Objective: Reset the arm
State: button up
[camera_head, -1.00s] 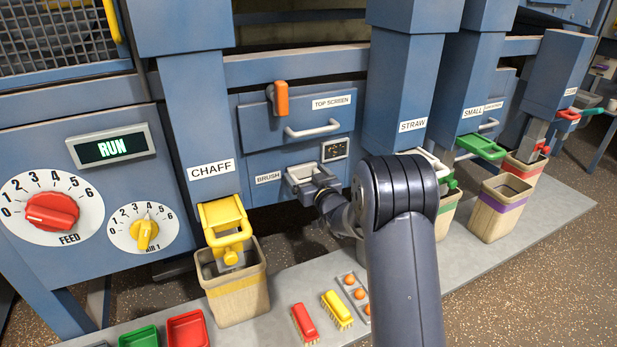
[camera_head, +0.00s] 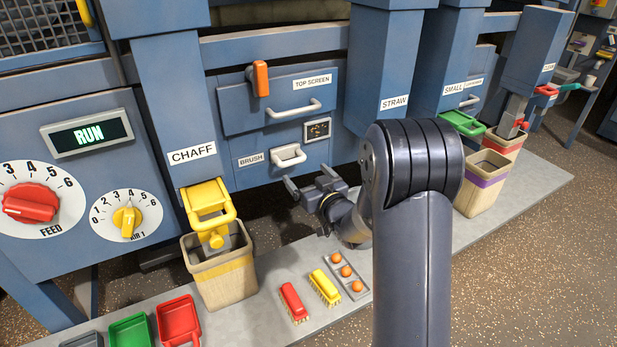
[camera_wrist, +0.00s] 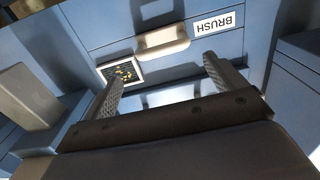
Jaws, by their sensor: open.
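My gripper (camera_head: 308,184) is open, in front of and a little below the white brush drawer handle (camera_head: 289,156), apart from it. No object shows between its fingers. In the wrist view, the two fingers of my gripper (camera_wrist: 164,80) stand wide apart, with the handle (camera_wrist: 163,42) beyond their tips. The BRUSH label (camera_wrist: 218,22) shows upside down there. My arm's dark elbow covers the area to the right of the gripper in the head view.
The chaff spout has a yellow gate (camera_head: 209,205) over a bin (camera_head: 223,277). A red brush (camera_head: 293,302), a yellow brush (camera_head: 325,287) and a tray of orange balls (camera_head: 356,290) lie on the grey platform (camera_head: 262,323). The TOP SCREEN drawer (camera_head: 233,108) is above the handle.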

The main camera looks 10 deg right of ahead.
aim_at(295, 163)
jog(key=x, duration=1)
jog(key=shift+w+a+f, duration=0.15)
jog(key=shift+w, duration=0.15)
jog(key=shift+s, duration=0.4)
